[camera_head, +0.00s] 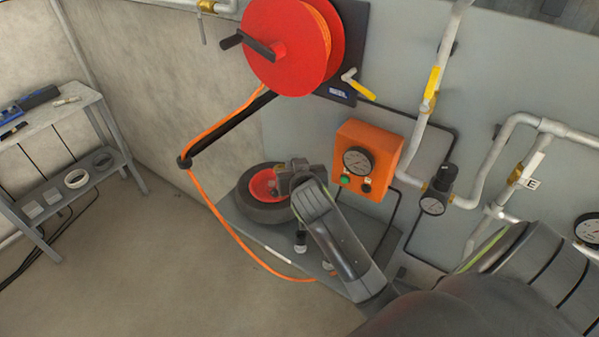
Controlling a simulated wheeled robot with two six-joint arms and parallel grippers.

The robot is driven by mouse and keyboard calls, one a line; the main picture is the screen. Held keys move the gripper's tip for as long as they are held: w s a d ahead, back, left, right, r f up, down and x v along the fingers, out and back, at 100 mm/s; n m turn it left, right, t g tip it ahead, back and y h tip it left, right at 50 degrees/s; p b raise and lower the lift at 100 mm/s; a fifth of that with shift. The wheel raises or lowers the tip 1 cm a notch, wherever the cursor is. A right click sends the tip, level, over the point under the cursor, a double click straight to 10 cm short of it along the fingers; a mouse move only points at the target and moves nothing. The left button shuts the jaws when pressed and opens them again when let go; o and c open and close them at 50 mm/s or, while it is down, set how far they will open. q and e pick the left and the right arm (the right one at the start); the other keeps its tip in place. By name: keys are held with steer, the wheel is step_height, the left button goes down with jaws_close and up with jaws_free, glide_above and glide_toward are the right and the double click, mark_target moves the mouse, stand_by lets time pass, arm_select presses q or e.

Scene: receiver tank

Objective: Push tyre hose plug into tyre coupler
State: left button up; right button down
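The tyre (246,207), black with a red hub (264,184), lies on a low grey shelf beside the wall panel. My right arm comes in from the lower right, and its dark wrist end (297,174) is in front of the tyre's right side. I cannot make out the fingers of my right gripper. An orange hose (225,227) runs down from the reel and curves to the shelf's front, where its end (331,272) shows beside my arm. I cannot clearly tell the plug or the coupler apart there. A small dark and white fitting (300,241) shows just left of my forearm. My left gripper is not in view.
A red hose reel (285,45) hangs on the panel. An orange gauge box (367,160), pipes (408,150) and a regulator (435,196) are close to my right arm. A grey bench (50,125) stands at the left. The floor (150,270) between is clear.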

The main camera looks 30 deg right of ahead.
steer(key=w+d+b, duration=0.2)
steer(key=w, duration=0.9)
steer(key=shift+w, duration=0.25)
steer(key=shift+s+r, duration=0.1)
stand_by(0.5)
stand_by(0.4)
